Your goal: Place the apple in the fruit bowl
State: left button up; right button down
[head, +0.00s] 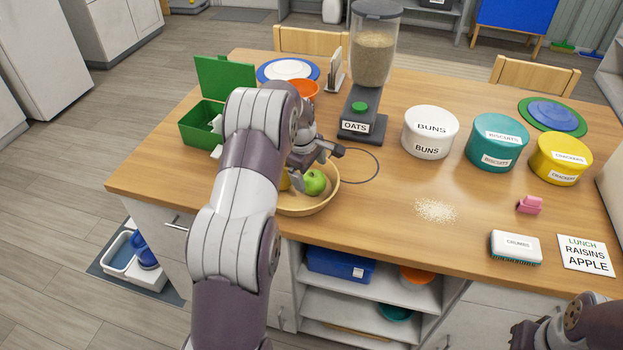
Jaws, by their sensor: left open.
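A green apple (315,182) lies inside the wooden fruit bowl (308,208), near its right side. Something yellow shows beside the apple, mostly hidden by my left arm. My left gripper (318,168) is over the bowl, just above the apple. It is open, and the apple does not look held. My left forearm hides the bowl's left part.
A green open box (203,125) stands left of my arm. The oats dispenser (364,110) stands behind the bowl. White (430,132), teal (497,143) and yellow (560,158) tins stand to the right. Crumbs (436,210), a brush (515,247) and a lunch note (586,255) lie nearer the front.

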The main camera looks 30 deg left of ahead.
pick_arm(q)
jog(key=s+v, duration=0.1)
jog(key=v, duration=0.7)
jog(key=s+d+f+m, duration=0.1)
jog(key=s+d+m, duration=0.7)
jog(key=s, duration=0.4)
jog(key=s+d+f+m+g, duration=0.1)
jog(key=s+d+f+m, duration=0.1)
jog(key=s+d+m, duration=0.7)
jog(key=s, duration=0.2)
jog(key=shift+s+d+b, duration=0.15)
jog(key=shift+s+b, duration=0.2)
